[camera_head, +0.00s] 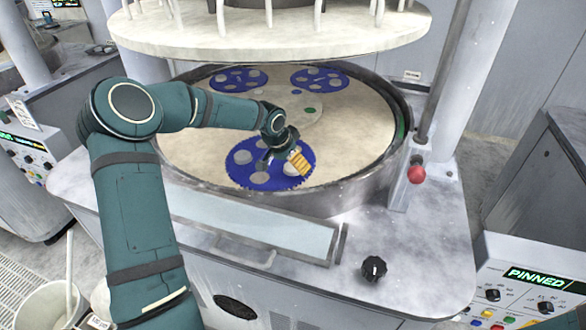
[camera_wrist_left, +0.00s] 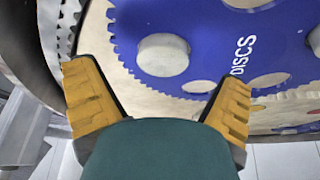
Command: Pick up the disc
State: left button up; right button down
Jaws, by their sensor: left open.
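A blue toothed carrier (camera_head: 277,178) lies on the beige platen (camera_head: 195,150) and holds pale grey round discs. In the left wrist view one thick grey disc (camera_wrist_left: 163,54) sits on the blue carrier (camera_wrist_left: 215,45), ahead of and between my finger pads. My left gripper (camera_head: 284,160), with yellow ridged pads, is over the near carrier in the head view. In the wrist view its fingers (camera_wrist_left: 157,88) are spread wide and empty, apart from the disc. The gripper hides part of the carrier in the head view. My right gripper is not in view.
Two more blue carriers (camera_head: 238,80) (camera_head: 320,79) lie farther back. A metal rim (camera_head: 340,196) surrounds the platen. A large round upper plate (camera_head: 270,38) hangs above. A red knob (camera_head: 416,174) and a black knob (camera_head: 374,268) are at the right.

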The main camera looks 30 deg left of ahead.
aim_at(293, 167)
pick_arm(q)
jog(key=shift+x, duration=1.55)
jog(key=shift+w+a, duration=0.1)
jog(key=c, duration=1.4)
jog(key=shift+r, duration=0.1)
